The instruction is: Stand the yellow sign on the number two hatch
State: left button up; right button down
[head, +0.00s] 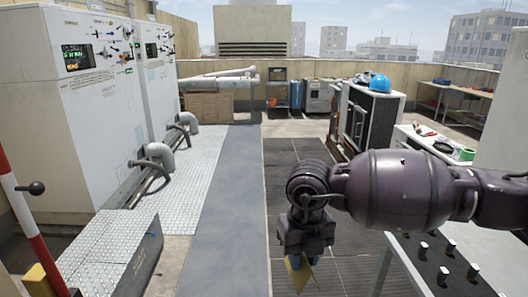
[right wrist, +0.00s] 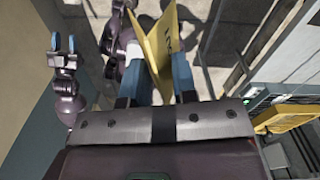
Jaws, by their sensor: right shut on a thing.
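The yellow sign (head: 299,274) hangs under my right gripper (head: 296,262) in the head view, above the dark slatted floor. In the right wrist view the sign (right wrist: 160,45) is a folded yellow panel with dark lettering too small to read. It is held between the blue fingertips of my right gripper (right wrist: 166,85). My left gripper (right wrist: 64,43) shows at the upper left of the right wrist view, its blue fingertips apart and nothing between them. I cannot pick out a number two hatch; no hatch number is readable.
Tall white cabinets (head: 85,105) and pipes (head: 160,158) line the left, beside metal tread plate (head: 190,160). A red-and-white pole (head: 33,235) stands at near left. A black panel with knobs (head: 425,255) is at lower right. The grey strip (head: 225,215) in the middle is clear.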

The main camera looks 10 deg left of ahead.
aim_at(130, 230)
jog(key=i+l+u, duration=0.1)
jog(key=i, duration=1)
jog(key=i+u, duration=1.25)
jog(key=i+l+u, duration=0.15)
jog(key=i+u, duration=0.5)
jog(key=u, duration=0.15)
jog(key=i+u, duration=0.3)
jog(key=l+u, duration=0.1)
jog(key=u, duration=0.25)
jog(key=i+l+u, duration=0.3)
jog(key=i+u, duration=0.15)
